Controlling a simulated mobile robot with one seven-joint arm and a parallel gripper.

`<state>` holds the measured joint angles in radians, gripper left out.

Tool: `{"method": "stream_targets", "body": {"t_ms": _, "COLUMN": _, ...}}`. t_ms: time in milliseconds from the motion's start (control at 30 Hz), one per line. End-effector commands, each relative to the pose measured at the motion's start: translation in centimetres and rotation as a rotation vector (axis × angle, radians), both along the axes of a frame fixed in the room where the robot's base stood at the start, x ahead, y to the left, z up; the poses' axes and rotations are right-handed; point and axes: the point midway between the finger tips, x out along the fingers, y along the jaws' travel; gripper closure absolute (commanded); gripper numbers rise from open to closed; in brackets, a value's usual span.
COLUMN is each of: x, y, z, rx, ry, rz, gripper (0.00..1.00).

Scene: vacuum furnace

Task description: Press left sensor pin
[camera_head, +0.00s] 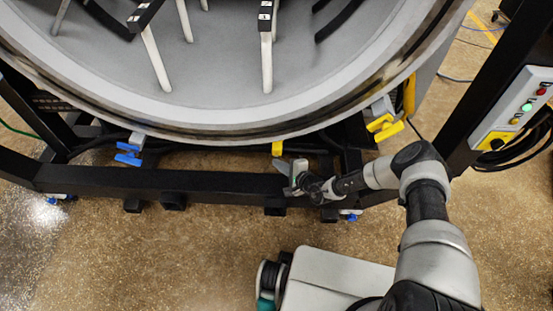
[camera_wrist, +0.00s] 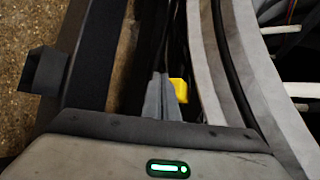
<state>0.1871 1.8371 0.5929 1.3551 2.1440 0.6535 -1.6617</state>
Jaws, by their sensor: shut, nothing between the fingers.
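I cannot make out for sure which part is the left sensor pin. A small yellow block (camera_head: 277,148) sits under the front of the furnace's round rim (camera_head: 190,133). The yellow block also shows in the wrist view (camera_wrist: 179,91), just right of my fingers. My gripper (camera_head: 281,165) is just below the block in the head view, over the black frame beam. Its fingers are together and empty; they also show in the wrist view (camera_wrist: 160,76). I cannot tell whether they touch the block.
A blue clamp (camera_head: 128,154) hangs under the rim at left and a yellow latch (camera_head: 384,127) at right. The black beam (camera_head: 130,180) runs below the rim. A control box (camera_head: 518,108) with lit buttons is on the right post. The floor in front is mostly clear.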

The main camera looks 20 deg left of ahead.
Motion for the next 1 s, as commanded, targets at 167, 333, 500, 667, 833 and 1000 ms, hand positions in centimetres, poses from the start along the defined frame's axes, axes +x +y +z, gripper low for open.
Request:
{"method": "stream_targets", "body": {"t_ms": 167, "x": 0.2, "y": 0.1, "z": 0.0, "rx": -0.001, "ry": -0.001, "rz": 0.000, "gripper": 1.00}}
{"method": "stream_targets", "body": {"t_ms": 333, "x": 0.4, "y": 0.1, "z": 0.0, "rx": -0.001, "ry": -0.001, "rz": 0.002, "gripper": 1.00}}
{"method": "stream_targets", "body": {"t_ms": 500, "x": 0.6, "y": 0.2, "z": 0.0, "rx": -0.001, "ry": -0.001, "rz": 0.002, "gripper": 1.00}}
{"method": "stream_targets", "body": {"t_ms": 667, "x": 0.8, "y": 0.2, "z": 0.0, "rx": -0.001, "ry": -0.001, "rz": 0.000, "gripper": 1.00}}
{"method": "stream_targets", "body": {"t_ms": 833, "x": 1.1, "y": 0.2, "z": 0.0, "rx": 0.000, "ry": -0.002, "rz": -0.001, "gripper": 1.00}}
{"method": "stream_targets", "body": {"t_ms": 1000, "x": 1.4, "y": 0.2, "z": 0.1, "rx": 0.000, "ry": -0.004, "rz": -0.002, "gripper": 1.00}}
